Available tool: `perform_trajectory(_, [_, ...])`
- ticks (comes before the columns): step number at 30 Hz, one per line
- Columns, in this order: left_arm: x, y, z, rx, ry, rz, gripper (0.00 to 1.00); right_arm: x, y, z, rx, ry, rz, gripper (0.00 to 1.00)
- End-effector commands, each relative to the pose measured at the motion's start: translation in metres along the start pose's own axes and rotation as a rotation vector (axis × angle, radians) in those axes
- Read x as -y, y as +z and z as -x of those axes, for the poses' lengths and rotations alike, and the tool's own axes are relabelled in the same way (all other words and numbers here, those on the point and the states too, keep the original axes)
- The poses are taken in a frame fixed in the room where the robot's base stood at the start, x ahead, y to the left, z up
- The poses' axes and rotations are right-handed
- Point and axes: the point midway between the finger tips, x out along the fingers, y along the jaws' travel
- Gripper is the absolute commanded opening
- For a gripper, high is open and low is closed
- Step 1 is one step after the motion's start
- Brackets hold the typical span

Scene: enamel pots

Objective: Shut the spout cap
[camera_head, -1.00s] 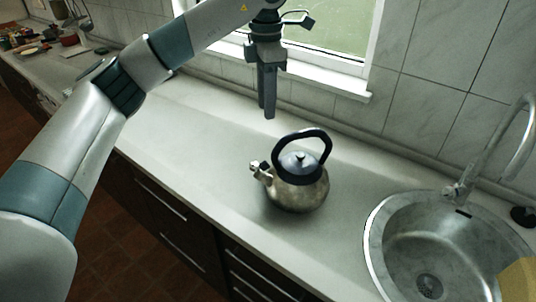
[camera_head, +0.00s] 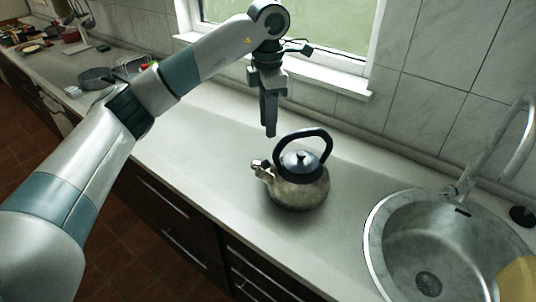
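A metal kettle (camera_head: 298,192) with a dark lid and a dark arched handle (camera_head: 318,139) stands upright on the counter. Its short spout (camera_head: 266,175) points left. The small spout cap (camera_head: 258,164) is at the spout's tip and seems to stick up from it, but it is too small to tell its exact angle. My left gripper (camera_head: 270,133) points down above and just behind the spout, apart from the kettle. Its fingers overlap from this side, so their gap is hidden. My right gripper is not in view.
A round steel sink (camera_head: 374,262) with a tall faucet (camera_head: 527,125) is at the right. A window sill (camera_head: 335,80) and tiled wall are behind. A pan (camera_head: 97,77) and other kitchenware are at the far left. The counter left of the kettle is clear.

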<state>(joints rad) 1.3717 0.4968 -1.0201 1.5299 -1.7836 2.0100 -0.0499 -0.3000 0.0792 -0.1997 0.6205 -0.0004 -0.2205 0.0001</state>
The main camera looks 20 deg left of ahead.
Motion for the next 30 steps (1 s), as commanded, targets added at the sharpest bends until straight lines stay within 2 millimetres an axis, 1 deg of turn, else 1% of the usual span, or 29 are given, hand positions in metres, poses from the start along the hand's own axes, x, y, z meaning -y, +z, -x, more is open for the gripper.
perform_trajectory(13, [0.001, 0.0, -0.063, -0.001, -0.004, 0.0, 0.3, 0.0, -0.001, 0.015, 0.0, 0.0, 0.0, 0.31])
perform_trajectory(15, [0.001, -0.001, -0.073, -0.002, -0.004, 0.001, 0.3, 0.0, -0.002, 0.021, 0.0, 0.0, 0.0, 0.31])
perform_trajectory(21, [0.001, 0.0, -0.102, -0.001, -0.003, 0.0, 0.3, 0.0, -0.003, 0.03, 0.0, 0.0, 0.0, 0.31])
perform_trajectory(25, [0.001, 0.0, -0.113, 0.0, -0.002, 0.0, 0.3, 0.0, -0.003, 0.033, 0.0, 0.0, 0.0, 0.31])
perform_trajectory(30, [0.0, 0.0, -0.119, 0.001, 0.0, -0.001, 0.3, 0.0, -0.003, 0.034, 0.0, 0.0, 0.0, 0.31])
